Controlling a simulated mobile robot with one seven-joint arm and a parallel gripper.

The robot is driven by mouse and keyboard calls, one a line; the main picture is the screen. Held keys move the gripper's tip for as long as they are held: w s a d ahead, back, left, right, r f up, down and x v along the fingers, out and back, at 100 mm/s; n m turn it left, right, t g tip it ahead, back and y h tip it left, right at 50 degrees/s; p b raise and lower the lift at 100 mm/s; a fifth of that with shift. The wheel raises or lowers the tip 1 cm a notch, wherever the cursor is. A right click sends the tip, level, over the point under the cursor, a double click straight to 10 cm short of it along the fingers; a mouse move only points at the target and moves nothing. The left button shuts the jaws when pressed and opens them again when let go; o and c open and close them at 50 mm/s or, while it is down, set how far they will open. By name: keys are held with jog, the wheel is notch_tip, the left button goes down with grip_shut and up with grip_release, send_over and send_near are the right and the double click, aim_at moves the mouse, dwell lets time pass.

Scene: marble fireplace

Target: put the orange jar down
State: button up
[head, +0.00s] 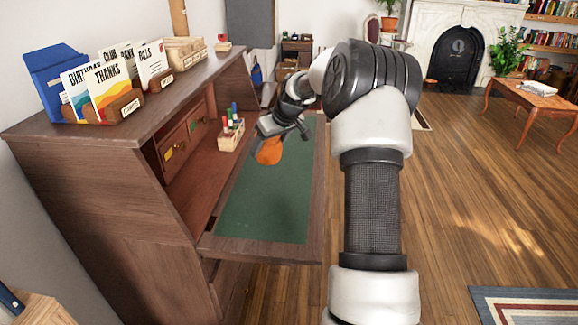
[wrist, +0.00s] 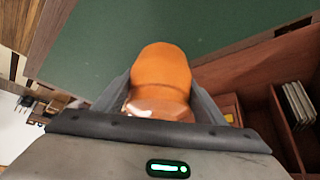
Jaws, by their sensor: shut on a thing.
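The orange jar (head: 269,151) is held in my gripper (head: 284,128) above the green writing surface (head: 262,205) of the open desk. In the wrist view the orange jar (wrist: 161,78) sits between the two fingers of my gripper (wrist: 160,100), with green surface behind it. My gripper is shut on it. In the head view the gripper and wrist cover the jar's upper part. I cannot tell how large the gap is between the jar and the green surface.
A wooden holder (head: 231,138) with several markers stands at the back left of the writing surface. Drawers (head: 184,138) are behind it at left. Cards (head: 113,88) and a blue holder (head: 55,76) stand on the desk top. The front of the green surface is clear.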

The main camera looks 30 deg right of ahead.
aim_at(276, 158)
notch_tip(276, 158, down, 9)
jog(key=shift+w+b, duration=0.1)
jog(key=shift+b, duration=0.95)
jog(key=shift+f, duration=0.2)
jog(key=o, duration=1.3)
jog(key=shift+r, duration=0.25)
jog(key=shift+s+r, duration=0.25)
jog(key=shift+r, duration=0.1)
jog(key=p+v, duration=0.2)
jog(key=v, duration=0.9)
jog(key=shift+s, duration=0.1)
